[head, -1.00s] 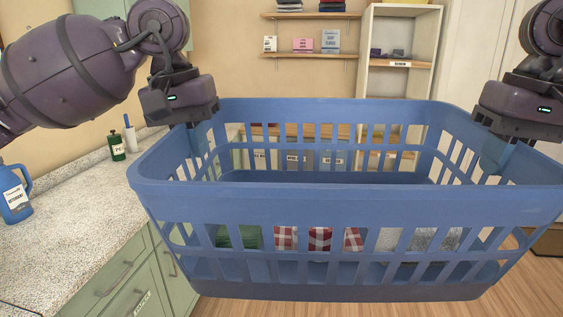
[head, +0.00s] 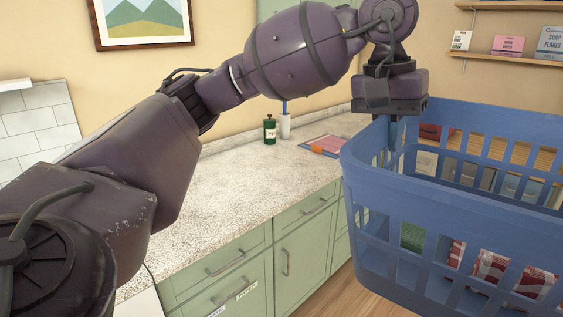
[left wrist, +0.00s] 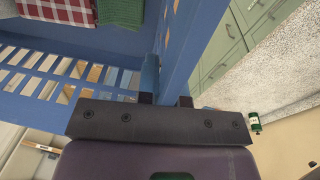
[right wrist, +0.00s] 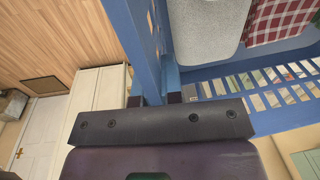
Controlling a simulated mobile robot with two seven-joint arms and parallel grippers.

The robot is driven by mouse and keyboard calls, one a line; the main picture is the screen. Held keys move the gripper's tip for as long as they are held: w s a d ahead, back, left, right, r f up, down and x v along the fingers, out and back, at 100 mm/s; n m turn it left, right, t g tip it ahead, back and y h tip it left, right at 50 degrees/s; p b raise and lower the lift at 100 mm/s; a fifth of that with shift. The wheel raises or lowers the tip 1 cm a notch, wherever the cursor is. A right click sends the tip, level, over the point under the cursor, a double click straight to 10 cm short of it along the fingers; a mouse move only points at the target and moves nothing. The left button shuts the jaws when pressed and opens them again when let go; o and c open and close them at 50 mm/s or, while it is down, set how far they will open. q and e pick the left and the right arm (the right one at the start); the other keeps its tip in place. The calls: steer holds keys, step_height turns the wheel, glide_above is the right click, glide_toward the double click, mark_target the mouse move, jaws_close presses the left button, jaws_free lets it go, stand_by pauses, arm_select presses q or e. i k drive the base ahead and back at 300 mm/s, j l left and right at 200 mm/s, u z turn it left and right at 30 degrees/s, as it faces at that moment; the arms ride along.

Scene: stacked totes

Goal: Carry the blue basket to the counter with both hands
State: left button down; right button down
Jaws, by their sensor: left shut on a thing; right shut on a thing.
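The blue basket (head: 470,222) is held up in the air at the right of the head view, with its right part out of frame. Folded green and red checked cloths show through its slots. My left gripper (head: 394,125) is shut on the basket's left wall at the rim; the left wrist view shows the wall between its fingers (left wrist: 166,98). My right gripper (right wrist: 154,98) is shut on the opposite wall in the right wrist view, and is outside the head view. The speckled counter (head: 240,190) runs left of the basket, apart from it.
A green bottle (head: 270,130), a white cup (head: 285,127) with a blue-handled item, and a pink and blue flat item (head: 325,144) stand or lie at the counter's back. The counter's middle is clear. Green cabinets (head: 285,255) are below. Wall shelves (head: 510,55) hang behind.

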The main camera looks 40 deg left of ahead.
mark_target(276, 176)
steer(key=i, duration=0.65)
steer(key=i+l+u, duration=0.2)
steer(key=i, duration=0.4)
steer(key=i+l+u, duration=0.1)
steer(key=u, duration=0.35)
steer(key=i+l+u, duration=0.2)
steer(key=u, duration=0.2)
steer(key=i+l+u, duration=0.2)
steer(key=u, duration=0.25)
steer(key=i+l+u, duration=0.15)
steer(key=u, duration=0.25)
steer(key=l+u, duration=0.7)
steer(key=u, duration=0.15)
steer(key=i, duration=0.05)
